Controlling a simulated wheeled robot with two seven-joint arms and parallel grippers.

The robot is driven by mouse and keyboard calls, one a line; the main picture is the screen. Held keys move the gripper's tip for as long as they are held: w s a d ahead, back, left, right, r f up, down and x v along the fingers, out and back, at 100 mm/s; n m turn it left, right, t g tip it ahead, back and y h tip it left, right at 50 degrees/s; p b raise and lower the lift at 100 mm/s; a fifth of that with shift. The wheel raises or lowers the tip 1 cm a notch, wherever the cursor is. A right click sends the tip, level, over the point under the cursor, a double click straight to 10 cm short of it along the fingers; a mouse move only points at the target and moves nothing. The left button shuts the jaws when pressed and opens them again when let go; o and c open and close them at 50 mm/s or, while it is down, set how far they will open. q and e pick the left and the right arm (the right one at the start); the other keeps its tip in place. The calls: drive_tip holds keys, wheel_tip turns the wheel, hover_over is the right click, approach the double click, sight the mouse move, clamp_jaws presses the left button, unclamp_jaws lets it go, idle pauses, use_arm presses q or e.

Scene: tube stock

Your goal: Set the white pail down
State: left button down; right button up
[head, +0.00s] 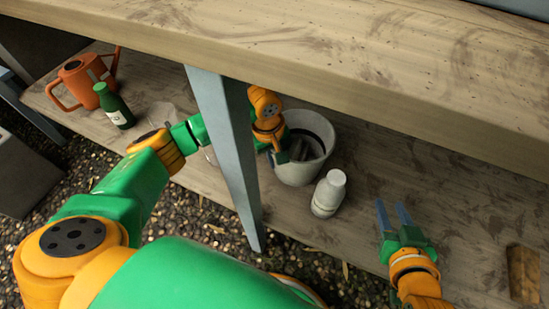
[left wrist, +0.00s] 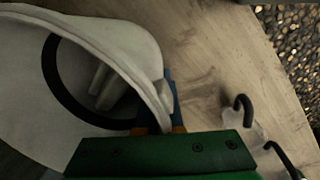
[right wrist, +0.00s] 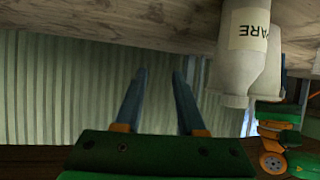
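The white pail (head: 312,130) is at the shelf's middle in the head view, beside the blue-grey table leg. It also fills the left of the left wrist view (left wrist: 135,42), with a black ring and pale pieces inside. My left gripper (head: 287,153) is at its near left rim. In the left wrist view its blue fingers (left wrist: 158,112) straddle the pail's wall, one inside and one outside, closed on it. I cannot tell whether the pail's base touches the shelf. My right gripper (head: 394,217) is open and empty, right of the pail; its fingers stand apart in the right wrist view (right wrist: 160,92).
A white bottle (head: 328,192) stands right in front of the pail. An orange watering can (head: 75,82) and green bottle (head: 113,106) stand at the shelf's left. A brown block (head: 523,273) lies far right. The upper tabletop (head: 330,45) overhangs the shelf. The table leg (head: 228,150) stands left.

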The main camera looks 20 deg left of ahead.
use_arm(q)
drive_tip(key=c, duration=1.1)
unclamp_jaws()
use_arm(e)
drive_tip(key=shift+w+a+r+t, duration=0.15)
drive_tip(key=shift+w+r+t, duration=0.15)
drive_tip(key=shift+r, duration=0.15)
